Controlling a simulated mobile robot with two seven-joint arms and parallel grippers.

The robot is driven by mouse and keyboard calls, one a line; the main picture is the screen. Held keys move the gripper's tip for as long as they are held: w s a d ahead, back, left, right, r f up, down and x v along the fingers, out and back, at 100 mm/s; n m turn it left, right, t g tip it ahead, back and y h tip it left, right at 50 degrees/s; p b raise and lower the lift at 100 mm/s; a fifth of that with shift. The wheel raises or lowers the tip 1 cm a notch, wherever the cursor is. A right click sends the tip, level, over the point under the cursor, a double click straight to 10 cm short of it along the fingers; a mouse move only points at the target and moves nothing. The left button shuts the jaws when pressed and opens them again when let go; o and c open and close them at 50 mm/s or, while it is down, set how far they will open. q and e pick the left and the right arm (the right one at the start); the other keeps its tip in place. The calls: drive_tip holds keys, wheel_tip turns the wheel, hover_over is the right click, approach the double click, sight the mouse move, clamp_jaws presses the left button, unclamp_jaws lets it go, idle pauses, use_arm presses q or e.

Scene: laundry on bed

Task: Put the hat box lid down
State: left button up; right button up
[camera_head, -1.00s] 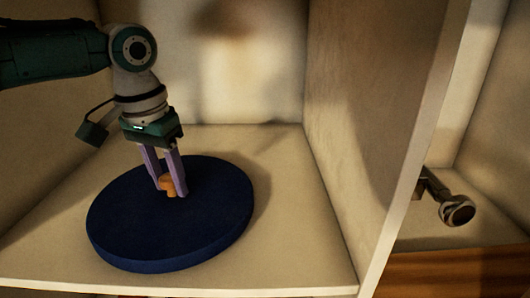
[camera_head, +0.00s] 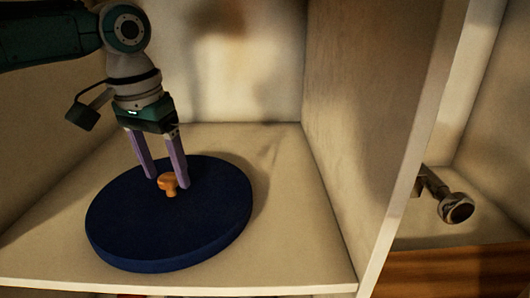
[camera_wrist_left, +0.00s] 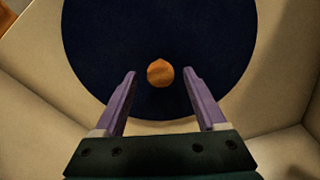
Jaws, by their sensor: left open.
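The hat box lid (camera_head: 150,225) is a dark blue round disc with an orange knob (camera_head: 168,184) on top. It lies flat on the cream shelf floor in the head view. My left gripper (camera_head: 168,183) is open, its two purple fingers spread above the lid near the knob. In the left wrist view, the lid (camera_wrist_left: 160,40) fills the upper middle, and the knob (camera_wrist_left: 160,73) sits between and just beyond the fingertips of the left gripper (camera_wrist_left: 163,73), touching neither finger. My right gripper is not in view.
The lid is in a cream cubby with a back wall (camera_head: 250,75) and a right-hand divider (camera_head: 365,120). The shelf floor (camera_head: 295,235) is bare right of the lid. A dark metallic object (camera_head: 455,208) lies in the neighbouring compartment.

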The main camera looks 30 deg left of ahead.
sight(164, 181)
use_arm(q)
drive_tip(key=shift+s+r, duration=0.15)
drive_tip(key=shift+r, duration=1.25)
drive_tip(key=shift+s+r, duration=0.15)
drive_tip(key=shift+r, duration=1.2)
